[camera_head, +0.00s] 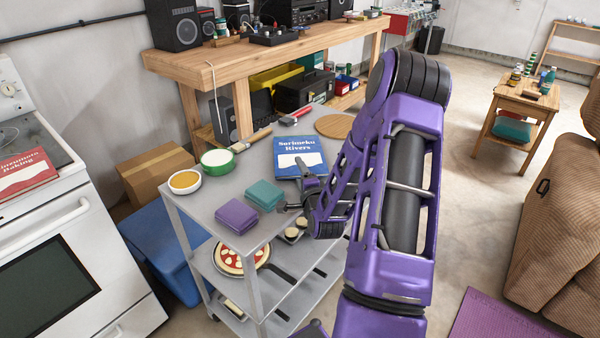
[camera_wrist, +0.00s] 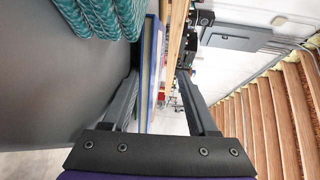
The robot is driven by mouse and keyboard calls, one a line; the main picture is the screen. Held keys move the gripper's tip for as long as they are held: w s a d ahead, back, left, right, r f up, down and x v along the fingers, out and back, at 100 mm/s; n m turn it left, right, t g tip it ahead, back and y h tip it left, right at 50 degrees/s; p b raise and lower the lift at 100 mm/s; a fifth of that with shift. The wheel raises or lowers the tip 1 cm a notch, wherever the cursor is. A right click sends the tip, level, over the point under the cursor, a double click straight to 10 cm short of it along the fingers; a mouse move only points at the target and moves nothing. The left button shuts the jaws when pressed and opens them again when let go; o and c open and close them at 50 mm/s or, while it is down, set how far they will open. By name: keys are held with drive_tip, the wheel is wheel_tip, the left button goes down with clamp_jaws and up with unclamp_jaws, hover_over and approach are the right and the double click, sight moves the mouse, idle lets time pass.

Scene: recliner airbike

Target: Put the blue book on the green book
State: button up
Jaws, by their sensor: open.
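The blue book (camera_head: 300,157), with white lettering and a pale cover picture, lies flat on the top of the grey cart (camera_head: 228,185), near its far right. My gripper (camera_head: 293,188) is open at the book's near edge, with nothing gripped. In the wrist view, the blue book (camera_wrist: 151,80) shows edge-on in the gap between the spread fingers of my gripper (camera_wrist: 158,74). I cannot tell whether a finger touches it. I cannot make out a green book in either view.
A teal folded cloth (camera_head: 264,194) and a purple one (camera_head: 236,216) lie near my gripper on the cart. A red book (camera_head: 24,172) lies on the stove.

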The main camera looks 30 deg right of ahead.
drive_tip(key=shift+f, duration=0.25)
idle(0.6)
drive_tip(key=shift+s, duration=0.15)
drive_tip(key=shift+s+a+f, duration=0.1)
drive_tip(key=shift+s+a, duration=0.25)
drive_tip(key=shift+s, duration=0.2)
drive_tip(key=shift+a+f+v, duration=0.15)
drive_tip(key=shift+a+v, duration=0.05)
drive_tip(key=shift+v, duration=1.05)
drive_tip(key=shift+a+f+v, duration=0.1)
drive_tip(key=shift+a+v, duration=0.05)
drive_tip(key=shift+v, duration=1.1)
drive_tip(key=shift+a+f+v, duration=0.15)
drive_tip(key=shift+a+v, duration=0.05)
drive_tip(key=shift+v, duration=1.05)
drive_tip(key=shift+w+r, duration=0.1)
drive_tip(key=shift+c, duration=0.5)
drive_tip(key=o, duration=0.4)
drive_tip(key=shift+o, duration=0.6)
